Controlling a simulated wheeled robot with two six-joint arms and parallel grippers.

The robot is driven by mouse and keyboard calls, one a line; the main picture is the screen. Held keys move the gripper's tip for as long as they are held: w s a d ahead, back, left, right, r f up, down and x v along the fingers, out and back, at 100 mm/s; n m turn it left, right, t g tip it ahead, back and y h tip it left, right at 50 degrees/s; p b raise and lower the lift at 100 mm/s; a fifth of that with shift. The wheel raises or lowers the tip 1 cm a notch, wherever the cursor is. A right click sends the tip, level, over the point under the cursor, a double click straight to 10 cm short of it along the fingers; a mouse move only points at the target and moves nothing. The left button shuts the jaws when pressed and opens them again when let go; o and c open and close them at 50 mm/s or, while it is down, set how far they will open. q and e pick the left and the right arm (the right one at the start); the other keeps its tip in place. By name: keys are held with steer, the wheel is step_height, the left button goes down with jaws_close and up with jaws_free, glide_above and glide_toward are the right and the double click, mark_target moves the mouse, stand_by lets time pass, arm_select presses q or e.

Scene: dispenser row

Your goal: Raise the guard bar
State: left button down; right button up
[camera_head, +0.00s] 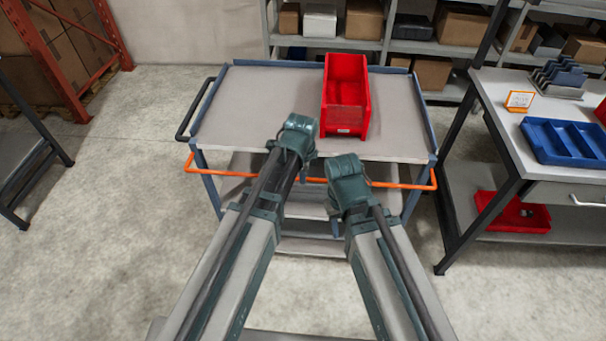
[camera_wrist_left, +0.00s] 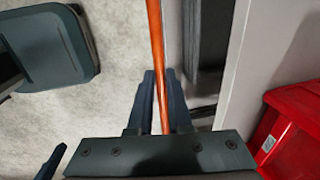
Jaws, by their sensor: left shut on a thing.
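The guard bar (camera_head: 404,186) is a thin orange bar running across the near side of the grey cart. In the head view it sits a little below the tabletop's front edge, and its ends bend back toward the cart's sides. My two arms cover its middle. In the left wrist view the guard bar (camera_wrist_left: 155,40) passes between the fingers of my left gripper (camera_wrist_left: 160,80), which is shut on it. In the head view that gripper is hidden under its own wrist. My right arm reaches to the cart's near edge, but its gripper is hidden there.
A red bin (camera_head: 346,100) stands on the cart's tabletop (camera_head: 255,95); it also shows in the left wrist view (camera_wrist_left: 290,125). A workbench (camera_head: 500,100) with a blue tray (camera_head: 566,141) stands right. Shelves are behind. Floor left of the cart is clear.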

arm_select(q)
steer(key=shift+w+r, duration=0.1)
stand_by(0.3)
steer(key=shift+w+r+g+p, duration=0.35)
steer(key=shift+r+g+p, duration=0.2)
steer(key=shift+g+p, duration=0.25)
steer(key=shift+r+p, duration=0.3)
steer(key=shift+p, duration=0.05)
steer(key=shift+w+r+p, duration=1.05)
steer(key=shift+w+r, duration=0.1)
steer(key=shift+r, duration=0.1)
steer(key=shift+w, duration=0.15)
